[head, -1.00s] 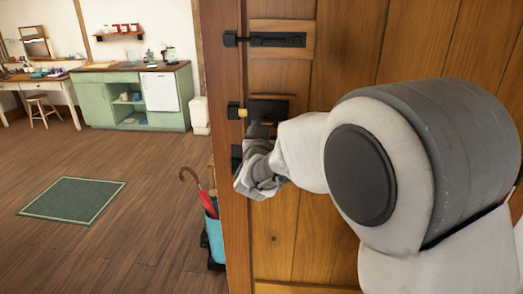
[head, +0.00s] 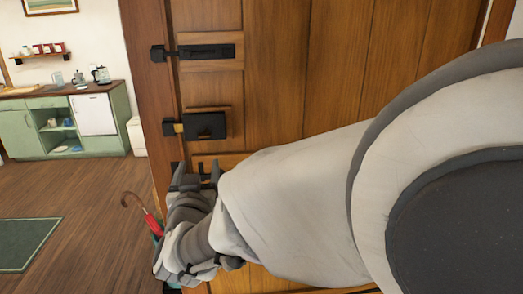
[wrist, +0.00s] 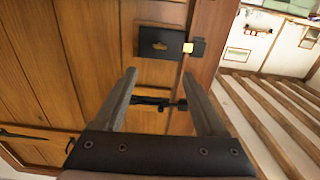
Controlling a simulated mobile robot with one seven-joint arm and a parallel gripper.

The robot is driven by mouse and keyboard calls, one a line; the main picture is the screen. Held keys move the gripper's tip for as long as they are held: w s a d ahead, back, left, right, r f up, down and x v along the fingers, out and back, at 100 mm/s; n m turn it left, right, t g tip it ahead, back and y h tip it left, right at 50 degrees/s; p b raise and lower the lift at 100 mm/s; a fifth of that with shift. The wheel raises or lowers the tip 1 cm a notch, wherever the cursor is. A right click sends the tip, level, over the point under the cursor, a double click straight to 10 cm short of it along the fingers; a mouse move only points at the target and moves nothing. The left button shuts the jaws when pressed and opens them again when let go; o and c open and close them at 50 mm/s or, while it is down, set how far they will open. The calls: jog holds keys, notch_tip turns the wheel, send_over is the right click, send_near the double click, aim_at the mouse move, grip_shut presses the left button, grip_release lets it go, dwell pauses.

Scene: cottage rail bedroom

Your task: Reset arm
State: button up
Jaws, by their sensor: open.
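My gripper (head: 196,172) points upward in front of the wooden door (head: 290,75), low near its left edge. Its two fingers are apart with nothing held. In the wrist view the fingers of my gripper (wrist: 158,76) are spread, with a dark bar on the door showing between them. My white and grey arm fills the right of the head view and hides the lower door. A black lock box (head: 205,125) with a brass bolt sits just above the fingertips. It also shows beyond the fingers in the wrist view (wrist: 160,42).
A black slide bolt (head: 207,51) sits higher on the door. A red umbrella (head: 152,223) stands left of my gripper, partly hidden by it. A green cabinet (head: 62,142) and a green mat (head: 28,243) lie left; wooden floor between them is open.

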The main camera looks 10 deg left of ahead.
jog(key=s+d+r+g+y, duration=0.15)
jog(key=d+g, duration=0.35)
jog(key=d, duration=0.9)
jog(key=s+d+f+m+g+h, duration=0.1)
jog(key=s+d+f+g+h, duration=0.2)
jog(key=s+d, duration=0.6)
jog(key=s+d+f+m+g+h, duration=0.1)
jog(key=s+d+f+g+h, duration=0.2)
jog(key=s+d, duration=0.6)
jog(key=shift+d+m+g, duration=0.4)
jog(key=shift+d, duration=0.25)
jog(key=shift+s+f, duration=0.1)
